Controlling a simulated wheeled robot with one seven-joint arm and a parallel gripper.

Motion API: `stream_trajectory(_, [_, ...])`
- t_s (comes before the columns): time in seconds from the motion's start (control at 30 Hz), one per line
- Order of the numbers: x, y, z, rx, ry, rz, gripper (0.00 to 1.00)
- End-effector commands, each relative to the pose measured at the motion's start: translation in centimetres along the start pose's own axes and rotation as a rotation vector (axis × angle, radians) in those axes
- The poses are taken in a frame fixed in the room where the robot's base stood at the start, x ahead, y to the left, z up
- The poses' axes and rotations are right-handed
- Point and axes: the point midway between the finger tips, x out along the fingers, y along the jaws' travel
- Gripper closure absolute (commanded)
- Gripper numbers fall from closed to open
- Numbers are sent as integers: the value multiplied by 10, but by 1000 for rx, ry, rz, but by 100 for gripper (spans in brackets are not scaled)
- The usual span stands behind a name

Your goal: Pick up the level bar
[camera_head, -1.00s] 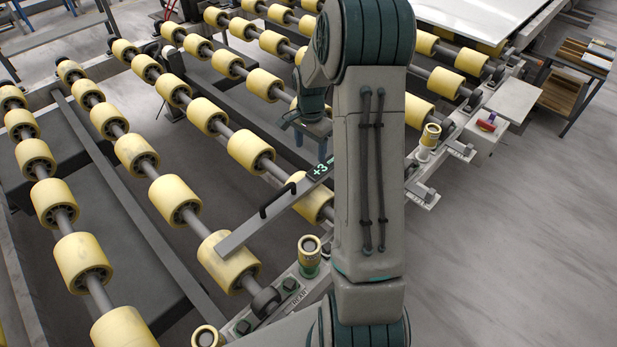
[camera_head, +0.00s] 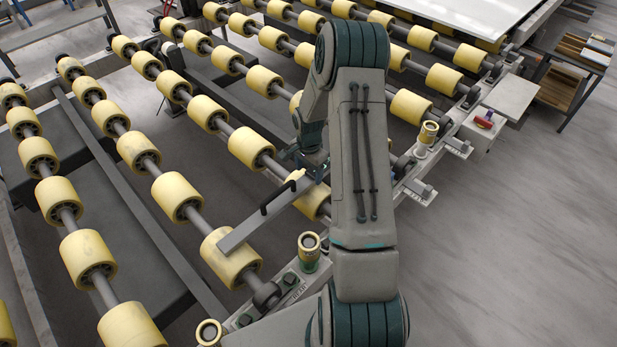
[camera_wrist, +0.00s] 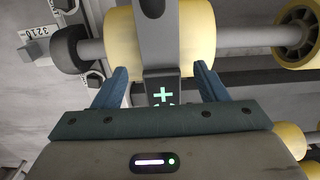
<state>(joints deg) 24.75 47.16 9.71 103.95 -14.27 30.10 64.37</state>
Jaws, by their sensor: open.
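The level bar (camera_head: 239,235) is a long grey bar with black handles, lying across the yellow rollers in the head view. Its near-left end rests over a roller, and its far end is hidden behind my arm. In the wrist view the bar (camera_wrist: 158,45) runs up the middle, with a dark display showing a green plus sign. My gripper (camera_wrist: 160,80) is open, with one blue finger on each side of the bar's display part and visible gaps between. In the head view my gripper (camera_head: 306,165) is over the bar's far part, largely covered by my arm.
Rows of yellow rollers (camera_head: 176,196) on grey shafts fill the left and middle. A white slab (camera_head: 465,15) lies at the back. Short yellow posts (camera_head: 309,246) stand along the frame's near edge. A small box with a red item (camera_head: 485,121) is at right. Open floor lies at right.

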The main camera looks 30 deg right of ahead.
Motion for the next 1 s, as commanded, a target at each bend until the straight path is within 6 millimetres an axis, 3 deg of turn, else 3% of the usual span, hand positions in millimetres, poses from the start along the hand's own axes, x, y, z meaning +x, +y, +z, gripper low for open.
stream_trajectory(0.2, [22,-1,1,0,-1,1,34])
stream_trajectory(0.53, [27,-1,0,1,0,-1,34])
stream_trajectory(0.57, [27,-1,0,1,0,-1,39])
stream_trajectory(0.77, [27,-1,0,0,0,-1,95])
stream_trajectory(0.8, [26,-2,0,0,1,-2,100])
stream_trajectory(1.0, [26,-2,0,0,1,-2,100])
